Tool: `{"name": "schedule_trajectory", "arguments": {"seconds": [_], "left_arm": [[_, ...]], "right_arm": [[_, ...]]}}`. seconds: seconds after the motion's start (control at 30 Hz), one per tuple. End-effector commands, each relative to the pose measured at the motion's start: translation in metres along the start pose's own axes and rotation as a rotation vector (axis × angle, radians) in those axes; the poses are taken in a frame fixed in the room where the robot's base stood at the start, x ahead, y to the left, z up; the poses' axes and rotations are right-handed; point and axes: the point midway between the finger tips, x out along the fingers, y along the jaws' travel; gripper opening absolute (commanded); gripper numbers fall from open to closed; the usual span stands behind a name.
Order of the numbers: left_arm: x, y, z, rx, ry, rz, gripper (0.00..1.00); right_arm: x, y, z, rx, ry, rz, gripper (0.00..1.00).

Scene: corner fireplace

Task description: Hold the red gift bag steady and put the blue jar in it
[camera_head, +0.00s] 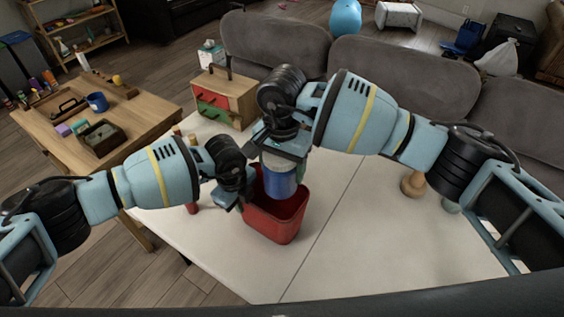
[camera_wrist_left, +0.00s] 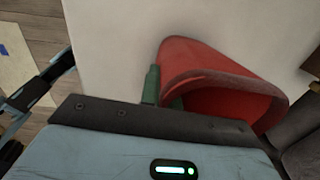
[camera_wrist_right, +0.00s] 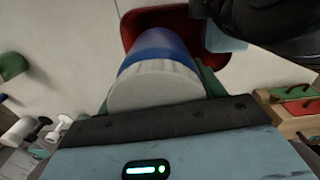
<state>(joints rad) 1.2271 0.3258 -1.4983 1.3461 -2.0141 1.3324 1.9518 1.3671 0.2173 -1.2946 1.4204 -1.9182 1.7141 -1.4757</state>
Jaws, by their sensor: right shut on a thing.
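The red gift bag (camera_head: 272,222) stands open on the white table; it also shows in the left wrist view (camera_wrist_left: 215,75) and behind the jar in the right wrist view (camera_wrist_right: 160,20). The blue jar (camera_head: 280,180) has a white lid end (camera_wrist_right: 155,88). My right gripper (camera_head: 283,153) is shut on the jar near that end and holds it upright over the bag's mouth. Whether its bottom is inside the rim is unclear. My left gripper (camera_head: 236,196) is at the bag's left wall, its green fingers (camera_wrist_left: 164,93) close around the wall's edge; its grip is unclear.
A wooden drawer box (camera_head: 226,97) stands at the table's back left. A red item (camera_head: 191,207) is partly hidden behind my left arm. A wooden figure-like object (camera_head: 413,184) stands at the right. The table's front middle is clear.

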Motion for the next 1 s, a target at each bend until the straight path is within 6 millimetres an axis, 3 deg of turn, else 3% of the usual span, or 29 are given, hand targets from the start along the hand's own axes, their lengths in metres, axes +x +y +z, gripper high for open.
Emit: {"name": "schedule_trajectory", "arguments": {"seconds": [0.53,1.0], "left_arm": [[-0.001,0.0,0.0,0.0,0.0,-0.001,0.0],[-0.001,0.0,0.0,0.0,0.0,-0.001,0.0]], "right_arm": [[0.001,0.0,0.0,-0.035,0.001,0.0,0.4],[0.03,0.0,0.0,-0.035,0.0,0.0,0.4]]}}
